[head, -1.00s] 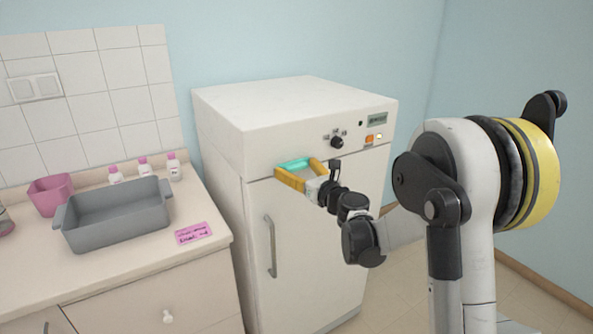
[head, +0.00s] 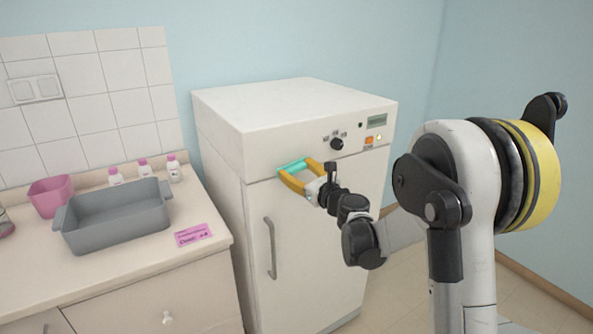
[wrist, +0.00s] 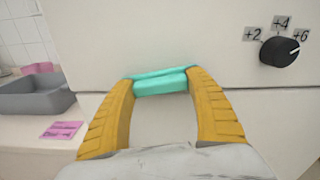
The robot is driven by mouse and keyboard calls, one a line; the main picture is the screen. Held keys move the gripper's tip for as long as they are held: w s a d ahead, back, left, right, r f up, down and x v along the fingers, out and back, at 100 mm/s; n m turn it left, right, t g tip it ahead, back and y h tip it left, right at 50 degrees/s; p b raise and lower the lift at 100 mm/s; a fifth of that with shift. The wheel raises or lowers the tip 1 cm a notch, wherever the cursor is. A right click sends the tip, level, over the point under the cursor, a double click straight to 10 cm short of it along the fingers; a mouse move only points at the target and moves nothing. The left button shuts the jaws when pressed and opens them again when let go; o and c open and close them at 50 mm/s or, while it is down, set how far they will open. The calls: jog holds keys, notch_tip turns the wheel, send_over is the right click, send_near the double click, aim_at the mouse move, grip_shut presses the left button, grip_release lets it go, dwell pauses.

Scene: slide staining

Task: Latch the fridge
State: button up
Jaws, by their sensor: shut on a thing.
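The white fridge (head: 300,235) stands with its door closed, a grey bar handle (head: 270,248) on the door's left side. A teal latch piece (head: 292,166) sits at the top edge of the door, under the control panel. My gripper (head: 290,172) reaches the fridge front with its yellow fingers at the teal piece. In the wrist view my gripper (wrist: 161,84) is shut on the teal latch (wrist: 160,82), one finger at each end. The fingers hide the latch's ends.
The control panel has a black knob (head: 337,144), a small display (head: 376,121) and an orange button (head: 369,140). At left, a counter (head: 130,262) holds a grey tray (head: 115,228), a pink cup (head: 50,196), small bottles (head: 174,168) and a pink note (head: 193,234).

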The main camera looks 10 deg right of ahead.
jog(key=n, duration=0.4)
jog(key=shift+n, duration=0.3)
jog(key=n, duration=0.3)
jog(key=shift+n, duration=0.3)
jog(key=n, duration=0.4)
jog(key=shift+n, duration=2.1)
jog(key=o, duration=1.2)
jog(key=shift+w, duration=0.1)
jog(key=shift+c, duration=0.2)
